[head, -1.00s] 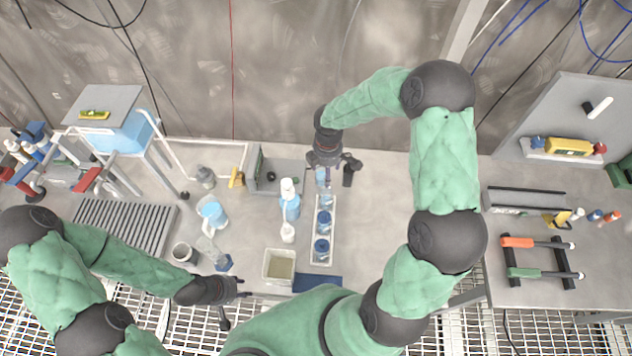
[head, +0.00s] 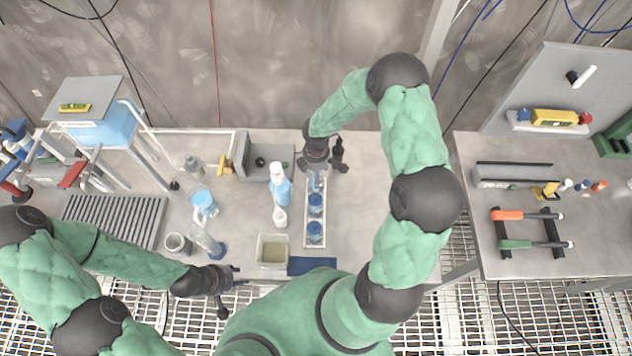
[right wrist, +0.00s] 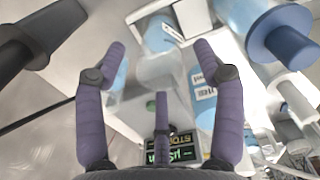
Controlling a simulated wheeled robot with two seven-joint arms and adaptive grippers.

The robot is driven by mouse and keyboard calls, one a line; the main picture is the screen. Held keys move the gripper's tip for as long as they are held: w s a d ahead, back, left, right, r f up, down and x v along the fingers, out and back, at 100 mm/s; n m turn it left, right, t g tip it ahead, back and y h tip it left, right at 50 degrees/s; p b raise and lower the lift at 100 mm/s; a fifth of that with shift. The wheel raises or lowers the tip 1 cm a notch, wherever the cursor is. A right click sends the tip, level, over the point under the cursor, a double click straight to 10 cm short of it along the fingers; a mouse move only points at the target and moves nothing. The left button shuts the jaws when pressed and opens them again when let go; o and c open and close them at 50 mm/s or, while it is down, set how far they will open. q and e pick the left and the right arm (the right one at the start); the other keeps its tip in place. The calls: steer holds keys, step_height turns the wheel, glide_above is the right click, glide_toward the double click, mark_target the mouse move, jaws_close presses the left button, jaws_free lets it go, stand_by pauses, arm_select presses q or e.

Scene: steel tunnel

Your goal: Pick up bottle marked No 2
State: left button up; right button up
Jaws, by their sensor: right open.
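Clear bottles with blue caps, one nearer (head: 315,232) and one in the middle (head: 316,205), stand in a narrow white rack (head: 328,222) in the head view. A third bottle at the rack's far end is mostly hidden under my right gripper (head: 322,168). The No 2 mark cannot be read on any of them. In the right wrist view my right gripper (right wrist: 160,65) is open, with a clear, pale-blue bottle (right wrist: 158,68) between or just beyond its fingertips; contact cannot be told. My left gripper (head: 232,287) is open and empty near the table's front edge.
Left of the rack stand a pump bottle (head: 279,185), a light-blue jug (head: 204,204) and a square tub (head: 273,250). A grey device (head: 268,160) stands behind. A blue pad (head: 312,265) lies in front. Table room right of the rack is partly covered by my arm.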

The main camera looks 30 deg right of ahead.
steer(key=shift+f, duration=0.1)
jaws_close()
